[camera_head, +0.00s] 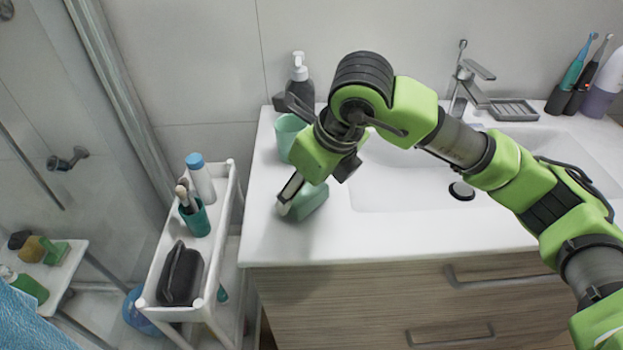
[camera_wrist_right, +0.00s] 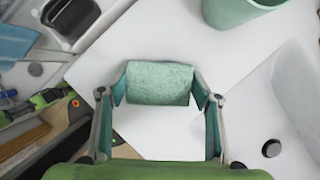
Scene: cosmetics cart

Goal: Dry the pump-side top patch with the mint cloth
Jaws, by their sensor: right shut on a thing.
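The mint cloth (camera_head: 311,200) is a folded pale green pad at the left end of the white countertop (camera_head: 268,240). My right gripper (camera_head: 288,202) is shut on it, low over the counter; I cannot tell whether the cloth touches the surface. In the right wrist view the cloth (camera_wrist_right: 160,83) sits between the two fingertips (camera_wrist_right: 160,95). The pump bottle (camera_head: 299,78), dark with a white pump head, stands behind at the wall. No distinct wet patch shows on the visible counter. My left gripper is not in view.
A mint cup (camera_head: 288,136) stands close behind my right gripper. The sink basin (camera_head: 400,190) and faucet (camera_head: 463,85) lie to the right. A white cart (camera_head: 230,190) with a dark case (camera_head: 182,275) and a teal cup (camera_head: 196,219) stands left of the counter edge.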

